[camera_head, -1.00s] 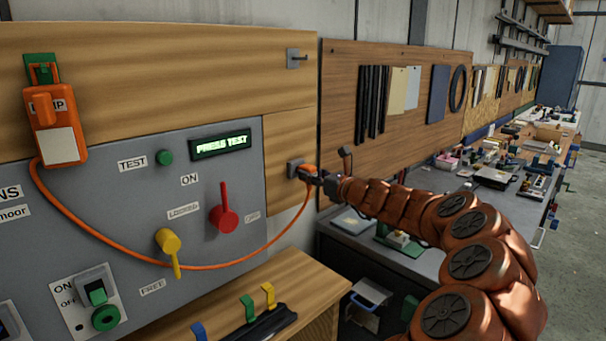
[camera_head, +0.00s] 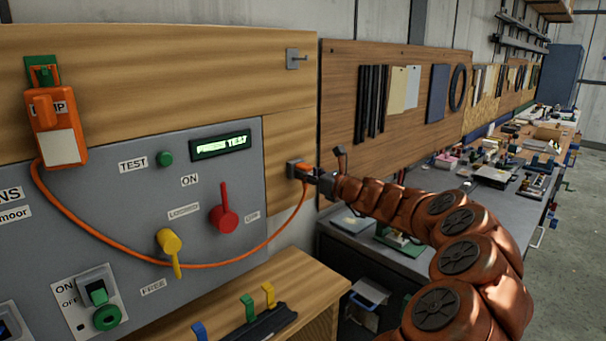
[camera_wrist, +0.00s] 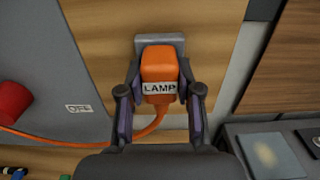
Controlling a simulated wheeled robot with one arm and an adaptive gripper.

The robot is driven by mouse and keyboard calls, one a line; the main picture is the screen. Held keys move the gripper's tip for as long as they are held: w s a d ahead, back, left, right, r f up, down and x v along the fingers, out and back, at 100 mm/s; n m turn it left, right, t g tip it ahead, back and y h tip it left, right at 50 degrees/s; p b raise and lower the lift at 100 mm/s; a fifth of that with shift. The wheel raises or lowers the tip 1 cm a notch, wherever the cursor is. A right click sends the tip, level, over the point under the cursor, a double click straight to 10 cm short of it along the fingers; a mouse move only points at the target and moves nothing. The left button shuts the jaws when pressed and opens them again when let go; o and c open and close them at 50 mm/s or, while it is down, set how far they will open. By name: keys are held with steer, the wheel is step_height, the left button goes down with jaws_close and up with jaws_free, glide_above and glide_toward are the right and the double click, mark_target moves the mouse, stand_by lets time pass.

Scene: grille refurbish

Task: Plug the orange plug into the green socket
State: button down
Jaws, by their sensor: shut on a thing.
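The orange plug (camera_wrist: 159,63), labelled LAMP, is between the two fingers of my gripper (camera_wrist: 160,92) in the wrist view; it also shows in the head view (camera_head: 304,170). My gripper is shut on it. The plug is up against a grey plate (camera_wrist: 160,39) on the wooden panel; whether it is seated there I cannot tell. An orange cable (camera_head: 228,263) runs from the plug to an orange box (camera_head: 60,147) at the upper left. That box hangs at a green fitting (camera_head: 41,61); I see no other green socket for certain.
The grey control panel (camera_head: 120,215) carries a red lever (camera_head: 223,215), a yellow lever (camera_head: 168,242) and a green test button (camera_head: 166,159). A wooden shelf (camera_head: 290,290) with coloured hooks juts out below. A cluttered workbench (camera_head: 440,225) stands to the right.

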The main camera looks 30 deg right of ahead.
steer(key=shift+r, duration=0.1)
steer(key=c, duration=0.7)
jaws_free()
steer(key=shift+w, duration=0.1)
steer(key=shift+p+v, duration=0.65)
steer(key=shift+v, duration=3.85)
